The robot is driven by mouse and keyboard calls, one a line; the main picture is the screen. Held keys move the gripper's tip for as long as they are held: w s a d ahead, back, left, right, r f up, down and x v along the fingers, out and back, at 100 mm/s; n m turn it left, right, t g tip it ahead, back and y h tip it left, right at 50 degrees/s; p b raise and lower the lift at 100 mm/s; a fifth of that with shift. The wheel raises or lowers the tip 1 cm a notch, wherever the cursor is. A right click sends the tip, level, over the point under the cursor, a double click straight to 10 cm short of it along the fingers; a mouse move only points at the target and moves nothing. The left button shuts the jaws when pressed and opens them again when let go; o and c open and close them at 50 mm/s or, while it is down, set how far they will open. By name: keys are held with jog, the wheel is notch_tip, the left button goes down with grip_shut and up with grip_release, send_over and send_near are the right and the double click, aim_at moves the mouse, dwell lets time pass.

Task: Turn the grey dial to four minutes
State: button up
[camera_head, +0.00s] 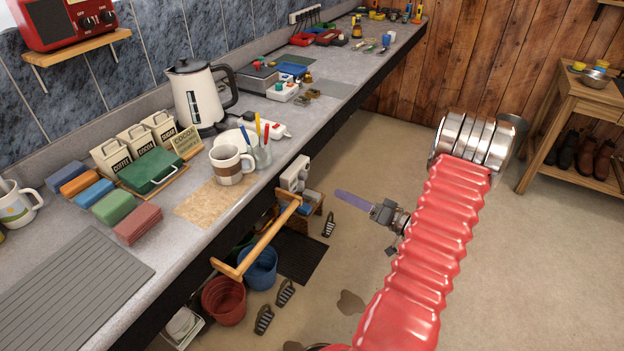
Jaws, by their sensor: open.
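I cannot clearly make out a grey dial. A white unit (295,173) with small grey round parts sits at the counter's front edge, but its details are too small to read. A small white box (283,91) with coloured knobs stands further back on the counter. No minute marks are readable on either. My gripper (353,199) is open, with its purple-blue finger seen nearly side-on. It is over the floor, right of the counter and the white unit, apart from both, with nothing seen in it.
The long grey counter (110,238) holds a kettle (196,95), a brown-white mug (231,165), a pen glass (262,153), tins and sponges. A wooden rail (258,238) juts from its front above buckets (224,299). The floor at right is mostly clear, up to a wooden shelf stand (573,105).

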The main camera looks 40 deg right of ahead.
aim_at(306, 176)
jog(key=x, duration=1.3)
jog(key=shift+w+a, duration=0.15)
jog(key=shift+w, duration=0.15)
jog(key=c, duration=1)
